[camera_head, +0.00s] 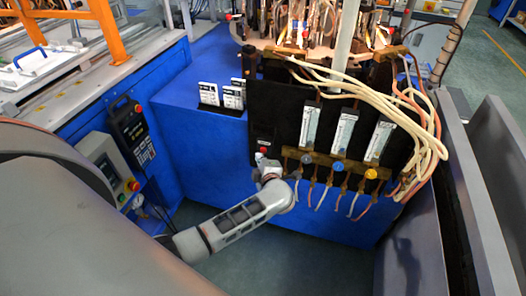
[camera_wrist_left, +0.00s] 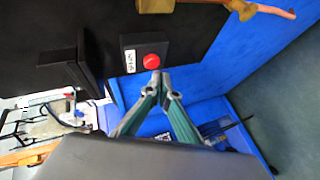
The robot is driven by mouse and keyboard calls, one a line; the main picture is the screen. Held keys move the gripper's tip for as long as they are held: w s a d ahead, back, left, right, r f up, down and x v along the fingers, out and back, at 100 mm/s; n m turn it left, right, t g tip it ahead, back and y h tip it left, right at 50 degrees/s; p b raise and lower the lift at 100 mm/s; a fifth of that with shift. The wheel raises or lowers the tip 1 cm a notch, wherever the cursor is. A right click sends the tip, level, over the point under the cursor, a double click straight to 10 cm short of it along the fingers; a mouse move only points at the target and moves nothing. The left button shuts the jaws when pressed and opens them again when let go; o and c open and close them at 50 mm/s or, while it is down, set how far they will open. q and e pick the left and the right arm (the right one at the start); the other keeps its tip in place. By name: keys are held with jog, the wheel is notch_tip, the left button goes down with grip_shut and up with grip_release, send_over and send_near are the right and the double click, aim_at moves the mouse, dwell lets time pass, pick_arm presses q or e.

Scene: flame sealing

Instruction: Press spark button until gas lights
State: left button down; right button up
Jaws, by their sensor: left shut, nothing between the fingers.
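The spark button (camera_wrist_left: 151,61) is a round red button on a small black box with a white label, fixed to the black panel (camera_wrist_left: 100,20). In the head view the red button (camera_head: 264,149) sits low on the left part of the black panel (camera_head: 275,105). My left gripper (camera_wrist_left: 161,76) is shut and empty, its fingertips together just below the button in the wrist view. They look very close to it; I cannot tell whether they touch. In the head view my left gripper (camera_head: 261,157) is small, right below the button. My right gripper is not in view.
Flow meters (camera_head: 344,131) and coloured valve knobs (camera_head: 339,167) sit right of the button, with pale hoses (camera_head: 425,130) beyond. Burner tubes hang below. A blue cabinet (camera_head: 190,120) with white cards (camera_head: 209,94) stands left. A control box (camera_head: 105,165) is further left.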

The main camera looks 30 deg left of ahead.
pick_arm(q)
jog(key=s+p, duration=0.1)
jog(key=s, duration=0.1)
jog(key=s+d+p, duration=0.1)
jog(key=s+p, duration=0.1)
jog(key=shift+s+d, duration=0.1)
jog(key=shift+s, duration=0.3)
jog(key=shift+r, duration=0.1)
dwell(0.3)
jog(key=s+d+r+m+t+h, duration=0.4)
jog(key=d+m+h, duration=0.2)
jog(key=d+m, duration=0.25)
jog(key=s+d+r+m+t+h, duration=0.3)
jog(key=d+m+t+h, duration=0.15)
jog(key=d+m, duration=0.45)
jog(key=s+a+f+m+g+h, duration=0.1)
jog(key=s+f+m+g+h, duration=0.1)
jog(key=s+f+m+g, duration=0.5)
jog(key=s+f+m, duration=0.4)
jog(key=s, duration=0.4)
jog(key=shift+s+f, duration=0.2)
